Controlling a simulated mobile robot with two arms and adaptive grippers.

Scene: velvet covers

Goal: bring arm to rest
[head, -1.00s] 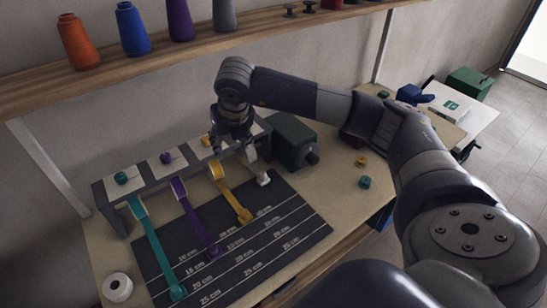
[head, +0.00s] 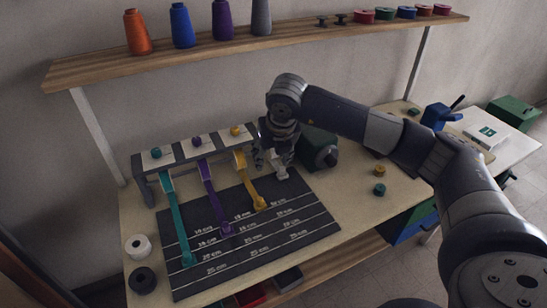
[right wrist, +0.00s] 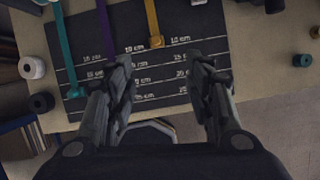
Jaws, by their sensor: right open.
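My right gripper (head: 272,164) is open and empty. In the head view it hangs from its arm by the right end of the grey rack (head: 136,166), close to the dark green box (head: 319,146). In the right wrist view its two fingers (right wrist: 162,78) stand apart over the dark measuring mat (right wrist: 172,90), with nothing between them. Teal (head: 178,222), purple (head: 212,200) and yellow (head: 250,182) ribbons run from the rack onto the mat. A small pale piece (head: 281,172) lies just below the gripper, partly covered. My left gripper is not in view.
A shelf (head: 90,69) with thread cones and several small spools runs above the bench. White (head: 138,246) and black (head: 142,280) rolls lie at the bench's left. Yellow (head: 380,170) and teal (head: 379,189) spools lie right of the mat, near free bench surface.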

